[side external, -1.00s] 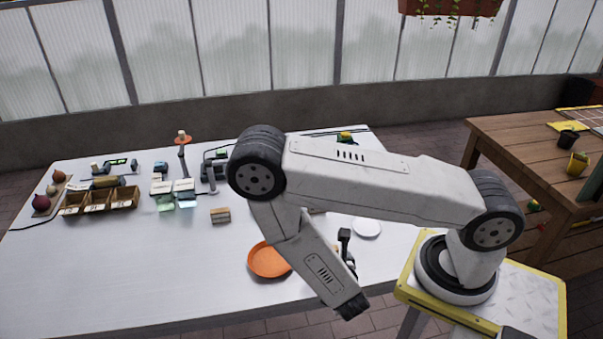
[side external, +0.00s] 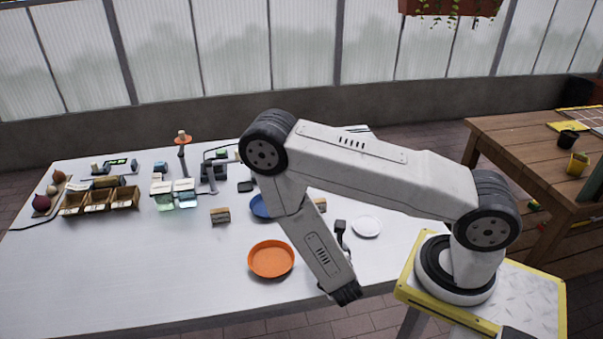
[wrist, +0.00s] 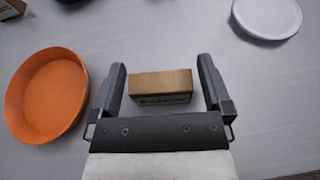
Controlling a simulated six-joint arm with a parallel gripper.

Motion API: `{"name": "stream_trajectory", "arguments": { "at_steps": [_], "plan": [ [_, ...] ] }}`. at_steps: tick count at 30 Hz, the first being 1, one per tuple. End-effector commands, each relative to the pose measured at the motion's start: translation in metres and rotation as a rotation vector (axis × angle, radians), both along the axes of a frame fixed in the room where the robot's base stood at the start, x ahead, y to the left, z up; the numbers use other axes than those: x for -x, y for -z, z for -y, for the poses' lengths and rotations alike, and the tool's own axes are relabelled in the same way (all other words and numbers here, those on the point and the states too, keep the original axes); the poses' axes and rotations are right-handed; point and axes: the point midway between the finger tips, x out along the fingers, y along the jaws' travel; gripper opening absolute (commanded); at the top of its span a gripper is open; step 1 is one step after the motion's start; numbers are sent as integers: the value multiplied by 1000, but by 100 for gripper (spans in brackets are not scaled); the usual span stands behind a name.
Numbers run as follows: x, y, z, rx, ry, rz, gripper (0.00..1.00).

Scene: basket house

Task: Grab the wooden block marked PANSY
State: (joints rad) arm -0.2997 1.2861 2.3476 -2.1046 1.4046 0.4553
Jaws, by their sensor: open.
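A light wooden block (wrist: 163,83) with dark lettering on its near face shows in the wrist view. The lettering is too blurred to read. My gripper (wrist: 161,66) is open, with one finger on each side of the block in the picture and visible gaps on both sides; its height above the table is unclear.
An orange dish (side external: 271,259) lies left of my gripper in the wrist view, a white plate (side external: 366,226) upper right. A blue dish (side external: 260,207) is partly behind my arm. Compartment boxes (side external: 98,201) and small items stand at the back left. The front left table is clear.

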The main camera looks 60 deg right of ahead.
Motion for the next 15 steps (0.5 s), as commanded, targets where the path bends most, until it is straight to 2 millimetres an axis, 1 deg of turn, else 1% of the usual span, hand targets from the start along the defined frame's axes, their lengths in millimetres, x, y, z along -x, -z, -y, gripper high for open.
{"name": "stream_trajectory", "arguments": {
  "at_steps": [6, 15],
  "plan": [
    [-9, 6, 11, 0, 3, 1, 100],
    [-13, 8, 15, 0, -1, 2, 100]
  ]
}}
